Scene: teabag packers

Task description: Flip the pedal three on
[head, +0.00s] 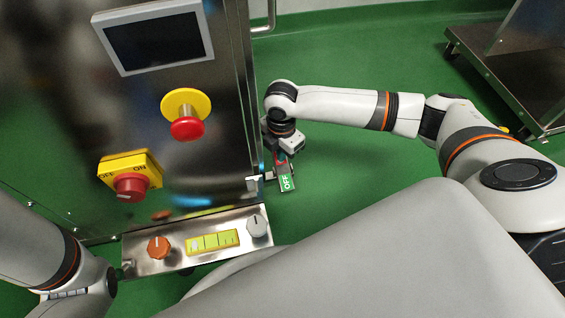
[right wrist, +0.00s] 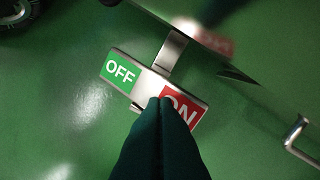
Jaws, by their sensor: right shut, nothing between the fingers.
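A rocker pedal (head: 286,183) sticks out low at the right side of the steel machine in the head view. In the right wrist view the pedal (right wrist: 120,73) has a green OFF end at the left and a red ON end at the right, joined to the machine by a metal arm. My right gripper (right wrist: 167,103) is shut and empty, with its dark fingertips over the ON end and covering part of it. I cannot tell whether they touch. In the head view my right gripper (head: 282,153) is beside the pedal. My left gripper is out of view.
The steel machine (head: 222,110) carries a screen (head: 155,38), a red emergency button (head: 187,127) and a red rotary switch (head: 131,187). A panel with knobs (head: 158,247) juts out below. A metal cart (head: 500,85) stands at the upper right. Green floor is clear between.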

